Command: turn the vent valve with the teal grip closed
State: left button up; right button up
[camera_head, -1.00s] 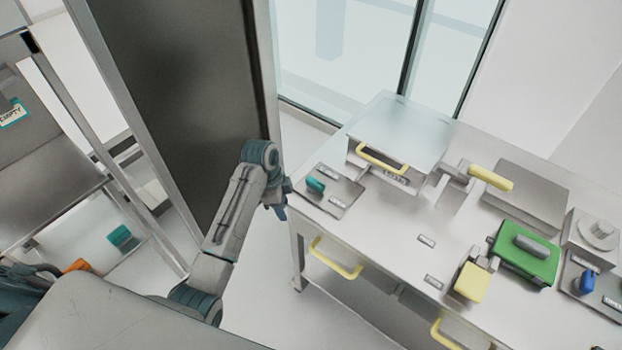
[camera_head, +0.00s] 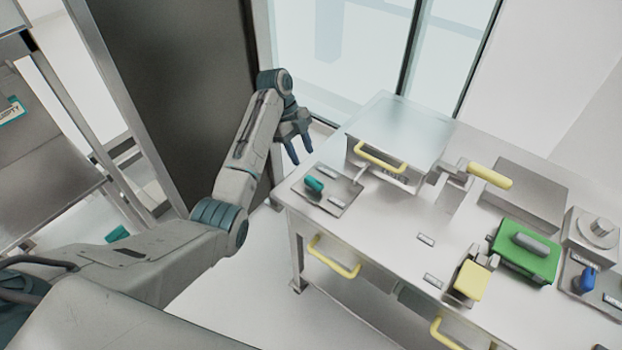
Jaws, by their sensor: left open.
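The vent valve's teal grip (camera_head: 314,184) sits on a small grey plate (camera_head: 342,188) at the left end of the steel table. My left gripper (camera_head: 302,158) is open and empty, above and a little behind the teal grip, by the table's left edge. Its two dark blue fingers point down and are apart from the grip. My right gripper is not in the view.
Right of the valve stands a box with a glassy lid and a yellow handle (camera_head: 381,157). A yellow lever (camera_head: 489,176), a green block (camera_head: 524,252) and a blue grip (camera_head: 584,281) are farther right. Yellow drawer handles (camera_head: 334,258) stick out in front. A dark panel (camera_head: 185,90) stands behind my arm.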

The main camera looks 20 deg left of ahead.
aim_at(312, 179)
pick_arm(q)
jog(key=b+x, duration=0.3)
jog(key=x, duration=0.2)
jog(key=shift+w+a, duration=0.1)
jog(key=shift+a, duration=0.05)
jog(key=x, duration=0.3)
jog(key=shift+d+f, duration=0.15)
jog(key=shift+d, duration=0.1)
jog(key=shift+d+f, duration=0.1)
jog(key=shift+f, duration=0.4)
grip_shut()
